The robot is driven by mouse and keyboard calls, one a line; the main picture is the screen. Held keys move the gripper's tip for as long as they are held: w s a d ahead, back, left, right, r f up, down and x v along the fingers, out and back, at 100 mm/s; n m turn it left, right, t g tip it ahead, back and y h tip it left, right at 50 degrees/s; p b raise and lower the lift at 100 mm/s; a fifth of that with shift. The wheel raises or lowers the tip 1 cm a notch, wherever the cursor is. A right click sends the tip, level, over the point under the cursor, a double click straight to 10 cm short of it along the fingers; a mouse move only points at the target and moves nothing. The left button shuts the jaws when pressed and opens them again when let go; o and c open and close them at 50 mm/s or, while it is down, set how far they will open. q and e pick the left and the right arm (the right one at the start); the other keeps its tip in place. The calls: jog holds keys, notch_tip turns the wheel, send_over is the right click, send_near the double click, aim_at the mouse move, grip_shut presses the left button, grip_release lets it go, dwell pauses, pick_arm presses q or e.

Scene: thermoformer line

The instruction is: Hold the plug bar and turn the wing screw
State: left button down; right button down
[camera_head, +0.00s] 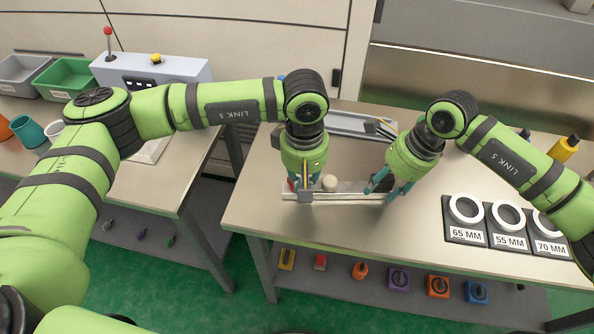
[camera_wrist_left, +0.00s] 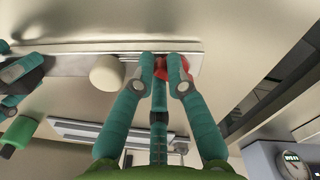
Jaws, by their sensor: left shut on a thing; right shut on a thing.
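The plug bar (camera_head: 345,197) is a pale metal bar lying near the middle of the table, with a cream round plug (camera_head: 329,183) on it. The bar also shows along the top of the left wrist view (camera_wrist_left: 70,65), with the plug (camera_wrist_left: 107,72) beside my fingers. My left gripper (camera_head: 303,188) points down at the bar's left end. Its fingers (camera_wrist_left: 161,65) are shut on a red part, seemingly the wing screw (camera_wrist_left: 160,70), mostly hidden between them. My right gripper (camera_head: 378,188) is shut on the bar near its right end; its fingertips hide the contact.
Black holders with white rings, labelled 65 MM (camera_head: 464,218), 55 MM (camera_head: 508,225) and 70 MM (camera_head: 550,232), stand to the right. A metal rail (camera_head: 350,124) lies behind the bar. A yellow bottle (camera_head: 564,149) stands at the back right. The table's front is clear.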

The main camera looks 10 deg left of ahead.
pick_arm(q)
jog(key=shift+s+a+m, duration=0.1)
jog(key=shift+s+m, duration=0.05)
jog(key=shift+m, duration=0.25)
jog(key=shift+m, duration=0.7)
jog(key=c, duration=1.2)
grip_release()
jog(key=shift+s+a, duration=0.1)
jog(key=shift+o, duration=0.2)
jog(key=shift+r, duration=0.45)
notch_tip(320, 180, up, 11)
